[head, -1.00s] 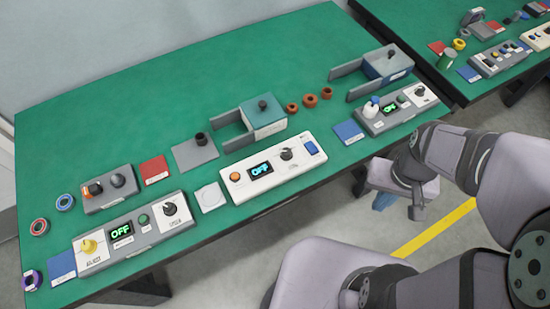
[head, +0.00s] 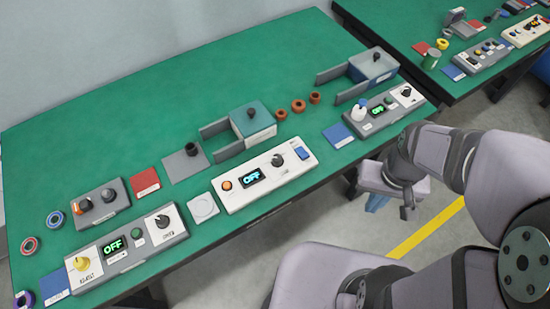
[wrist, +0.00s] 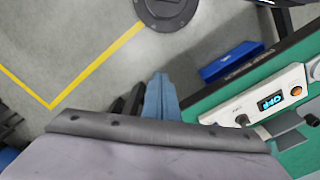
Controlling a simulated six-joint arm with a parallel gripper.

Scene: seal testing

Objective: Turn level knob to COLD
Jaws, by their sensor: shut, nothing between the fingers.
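Three control panels stand along the near edge of the green table. The left grey panel (head: 125,262) has a yellow knob (head: 78,263), an OFF display and a black knob (head: 162,221). The middle white panel (head: 230,199) has an orange button, an OFF display, a black knob (head: 277,160) and a blue switch. The right panel (head: 391,116) has a lit display and a black knob (head: 407,91). The labels are too small to read, so I cannot tell which knob is the level knob. My gripper (wrist: 160,98) is shut and empty, off the table's near edge, touching no knob.
Grey-blue fixtures (head: 252,122) and (head: 373,66) stand behind the panels. Brown rings, red and blue pads and a small grey box (head: 100,204) lie around them. A blue bin (wrist: 230,60) is on the floor by the table. The table's back left is clear.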

